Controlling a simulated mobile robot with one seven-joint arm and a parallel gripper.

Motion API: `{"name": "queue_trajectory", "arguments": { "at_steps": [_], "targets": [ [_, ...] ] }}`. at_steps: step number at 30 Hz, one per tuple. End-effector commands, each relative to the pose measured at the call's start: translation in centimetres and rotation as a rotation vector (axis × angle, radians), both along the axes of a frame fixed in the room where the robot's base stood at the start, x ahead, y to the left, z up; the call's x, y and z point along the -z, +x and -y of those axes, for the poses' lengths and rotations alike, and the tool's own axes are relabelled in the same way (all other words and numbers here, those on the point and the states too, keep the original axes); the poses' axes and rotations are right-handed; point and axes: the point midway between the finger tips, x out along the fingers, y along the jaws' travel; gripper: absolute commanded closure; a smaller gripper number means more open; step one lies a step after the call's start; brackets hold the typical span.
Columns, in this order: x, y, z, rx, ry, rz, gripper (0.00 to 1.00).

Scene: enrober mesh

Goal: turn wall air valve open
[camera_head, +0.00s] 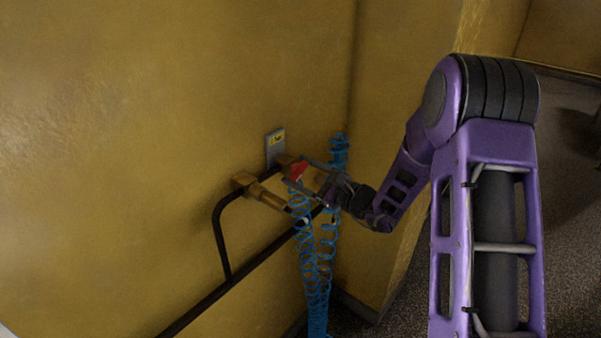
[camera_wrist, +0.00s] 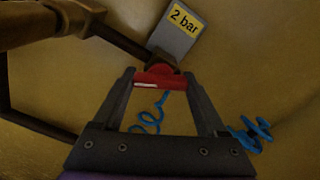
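The wall air valve has a red handle (camera_head: 298,170) on a brass body on the yellow wall. In the wrist view the red handle (camera_wrist: 160,79) lies across the gap between my fingertips. My gripper (camera_head: 299,174) reaches to the valve from the right. Its two fingers (camera_wrist: 160,76) stand wide apart, one at each end of the handle. Whether the fingertips touch the handle cannot be told. A grey plate with a yellow "2 bar" label (camera_wrist: 178,27) is just beyond the handle; it also shows above the valve in the head view (camera_head: 275,148).
Blue coiled hoses (camera_head: 316,265) hang below the valve, close to my gripper; blue coils (camera_wrist: 149,115) show between my fingers. A dark pipe (camera_head: 218,245) and a brass fitting (camera_head: 262,193) run along the wall at left. Open floor (camera_head: 567,220) lies at right.

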Motion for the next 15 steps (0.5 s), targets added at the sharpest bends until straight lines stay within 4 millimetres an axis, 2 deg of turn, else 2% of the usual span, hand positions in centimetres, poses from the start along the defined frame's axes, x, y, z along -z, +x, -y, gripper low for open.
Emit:
{"name": "queue_trajectory", "arguments": {
  "at_steps": [1, 6, 11, 15],
  "targets": [
    [0.0, -0.01, 0.0, 0.0, 0.0, 0.0, 0.52],
    [0.0, -0.02, 0.01, 0.0, 0.0, 0.0, 0.81],
    [-0.01, -0.02, 0.07, 0.0, 0.032, -0.042, 0.81],
    [-0.15, -0.04, 0.13, 0.002, 0.131, -0.168, 0.81]
  ]
}}
